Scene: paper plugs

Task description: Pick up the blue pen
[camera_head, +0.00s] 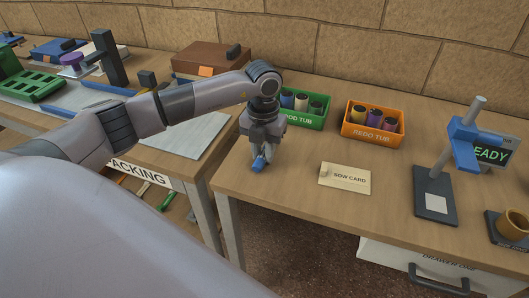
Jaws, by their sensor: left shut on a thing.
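My left gripper (260,152) points down over the left part of the right-hand table, near its front edge. Its fingers are shut on the blue pen (259,164), a small bright blue piece that shows at the fingertips. Most of the pen is hidden by the fingers. I cannot tell whether the pen touches the table top or is just above it. My right gripper is not in view.
A green tub (318,121) and an orange redo tub (371,136) with plugs stand behind. A sow card (344,179) lies to the right. A blue clamp stand (436,196) and a ready display (491,154) stand farther right. The table between is clear.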

